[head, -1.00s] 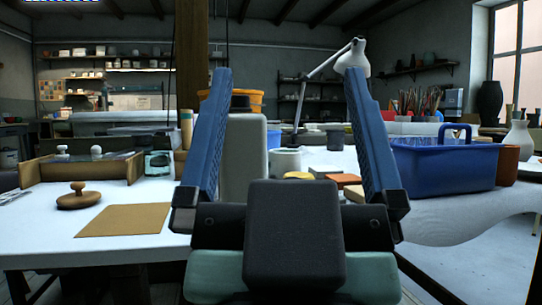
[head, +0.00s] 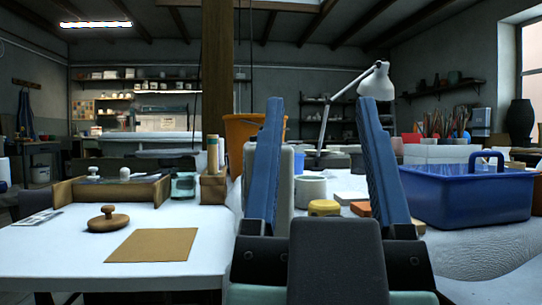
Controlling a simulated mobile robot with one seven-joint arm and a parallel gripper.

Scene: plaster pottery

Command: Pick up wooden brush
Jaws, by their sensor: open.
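My gripper (head: 324,102) stands upright in front of the camera, its two long blue fingers apart with nothing held between them. I cannot single out the wooden brush for sure. A round wooden piece with a knob on top (head: 108,218) lies on the white table at the left, well apart from my gripper; I cannot tell if it is a brush. Several thin brush-like handles (head: 435,123) stand upright in a group behind the blue tote at the right. My fingers and palm hide part of the table's middle.
A brown board (head: 153,246) lies on the white table (head: 50,262). A blue tote (head: 466,197) stands to the right of my gripper. A grey pot (head: 310,190), a yellow piece (head: 324,208) and an orange bucket (head: 240,135) stand behind it. A desk lamp (head: 374,80) rises behind.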

